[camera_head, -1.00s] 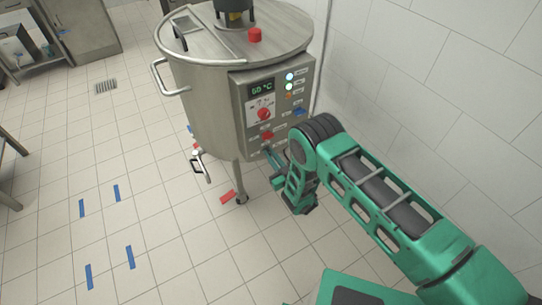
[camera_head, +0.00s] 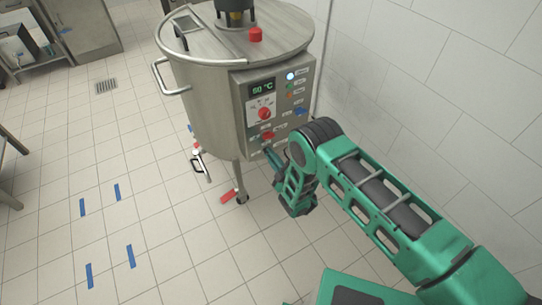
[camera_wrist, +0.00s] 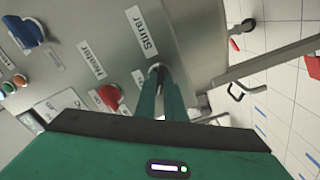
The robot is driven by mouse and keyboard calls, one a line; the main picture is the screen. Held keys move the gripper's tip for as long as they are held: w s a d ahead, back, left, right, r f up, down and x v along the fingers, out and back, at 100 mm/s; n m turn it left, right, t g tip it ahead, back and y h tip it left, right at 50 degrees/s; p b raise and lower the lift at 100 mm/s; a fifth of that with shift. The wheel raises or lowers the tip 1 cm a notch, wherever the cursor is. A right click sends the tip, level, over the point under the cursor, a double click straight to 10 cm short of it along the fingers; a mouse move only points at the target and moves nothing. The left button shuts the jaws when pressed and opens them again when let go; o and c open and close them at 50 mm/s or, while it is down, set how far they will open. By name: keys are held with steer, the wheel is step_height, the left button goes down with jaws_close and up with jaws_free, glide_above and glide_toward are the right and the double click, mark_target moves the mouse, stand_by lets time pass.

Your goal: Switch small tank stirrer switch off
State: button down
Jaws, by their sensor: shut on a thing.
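The small steel tank (camera_head: 205,100) stands on legs, with a control panel (camera_head: 246,115) on its front. In the wrist view, the stirrer switch (camera_wrist: 156,68) sits beside the "Stirrer" label (camera_wrist: 141,33). My gripper (camera_wrist: 160,85) is shut on the switch, and its green fingers hide most of it. In the head view my gripper (camera_head: 268,149) is at the lower part of the panel, where the switch is too small to make out. The top indicator lamp (camera_head: 290,76) glows white; the green lamp (camera_head: 290,86) below it looks unlit.
A red heater knob (camera_wrist: 108,97) is close beside the fingers, with a blue knob (camera_wrist: 28,32) farther off. A drain valve handle (camera_head: 197,165) and tank leg are nearby. A white tiled wall (camera_head: 430,80) stands at right. Floor at left is open.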

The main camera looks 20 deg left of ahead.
steer(key=n, duration=0.6)
steer(key=shift+f, duration=0.2)
stand_by(0.4)
steer(key=c, duration=1.8)
jaws_free()
steer(key=shift+c, duration=0.2)
steer(key=v, duration=1)
steer(key=shift+s+d, duration=0.2)
steer(key=shift+d, duration=0.05)
